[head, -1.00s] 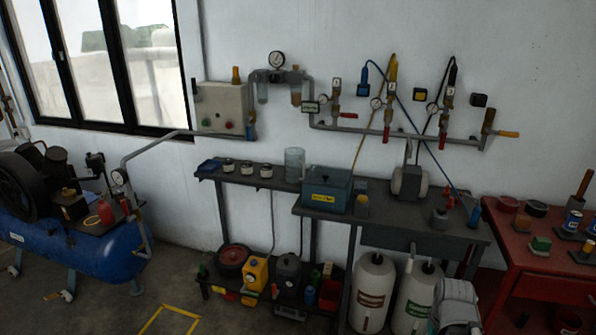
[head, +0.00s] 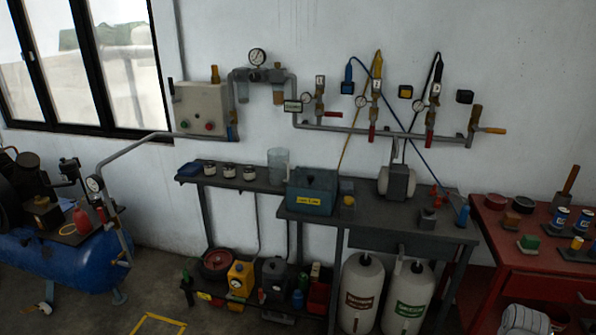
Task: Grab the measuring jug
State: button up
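The measuring jug (head: 278,166) is a clear, pale blue-grey cylinder in the head view. It stands upright on the dark bench shelf (head: 236,183), just left of and behind a teal box (head: 312,191) with a yellow label. The box stands close to it, and the jug's lower right part is near the box's corner. A handle cannot be made out.
Pipework with a gauge (head: 257,57) runs along the wall above. A blue compressor (head: 60,262) is at left, a red bench (head: 530,262) at right. Floor in front is partly clear.

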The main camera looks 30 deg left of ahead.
aim_at(278, 164)
jog(key=z, duration=1.05)
jog(key=i, duration=1.45)
jog(key=u, duration=2.3)
